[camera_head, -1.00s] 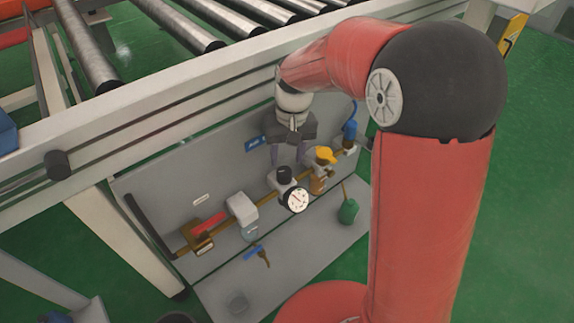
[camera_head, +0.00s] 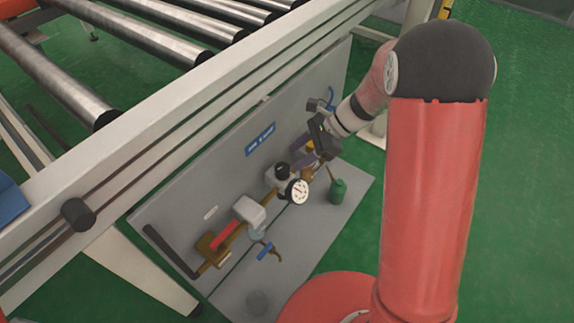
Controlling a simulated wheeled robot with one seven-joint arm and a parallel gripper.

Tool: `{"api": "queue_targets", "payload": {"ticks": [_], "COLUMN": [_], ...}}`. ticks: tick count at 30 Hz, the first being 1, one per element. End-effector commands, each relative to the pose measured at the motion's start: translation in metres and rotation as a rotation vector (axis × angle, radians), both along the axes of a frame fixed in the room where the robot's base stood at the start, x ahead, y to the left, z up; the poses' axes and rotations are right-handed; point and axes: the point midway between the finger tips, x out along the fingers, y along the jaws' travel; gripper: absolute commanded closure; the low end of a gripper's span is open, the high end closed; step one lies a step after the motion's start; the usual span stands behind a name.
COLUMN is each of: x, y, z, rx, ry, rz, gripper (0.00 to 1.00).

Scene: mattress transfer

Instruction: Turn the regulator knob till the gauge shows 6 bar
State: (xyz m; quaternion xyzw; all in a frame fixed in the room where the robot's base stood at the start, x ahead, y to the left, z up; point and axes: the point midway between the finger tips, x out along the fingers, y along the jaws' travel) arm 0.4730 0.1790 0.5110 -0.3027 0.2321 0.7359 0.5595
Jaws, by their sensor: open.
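The pressure gauge (camera_head: 298,191) is a small round white dial on the front of the regulator; its reading is too small to tell. The black regulator knob (camera_head: 283,169) sits on top of the grey regulator body (camera_head: 272,178). My gripper (camera_head: 302,150) is open, to the right of and above the knob, close to the yellow-topped fitting (camera_head: 311,146). Its purple-grey fingers point left and down and partly cover that fitting. I cannot tell whether they touch it. The fingers are apart from the regulator knob.
A pipe line on the grey panel (camera_head: 190,213) carries a white-grey filter unit (camera_head: 249,212) and a red-handled valve (camera_head: 224,236). A blue-handled piece (camera_head: 265,251) and a green can (camera_head: 338,190) stand in front. The roller conveyor frame (camera_head: 150,150) runs above.

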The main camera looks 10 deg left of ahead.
Motion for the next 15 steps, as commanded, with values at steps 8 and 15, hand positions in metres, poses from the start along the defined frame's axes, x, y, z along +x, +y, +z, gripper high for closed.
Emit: {"api": "queue_targets", "payload": {"ticks": [8,15], "x": [-0.010,-0.013], "y": [0.031,0.045], "z": [-0.034,-0.048], "rx": [-0.002,-0.002], "ry": [0.001,-0.002], "rz": [0.007,0.006], "gripper": [0.53,0.53]}}
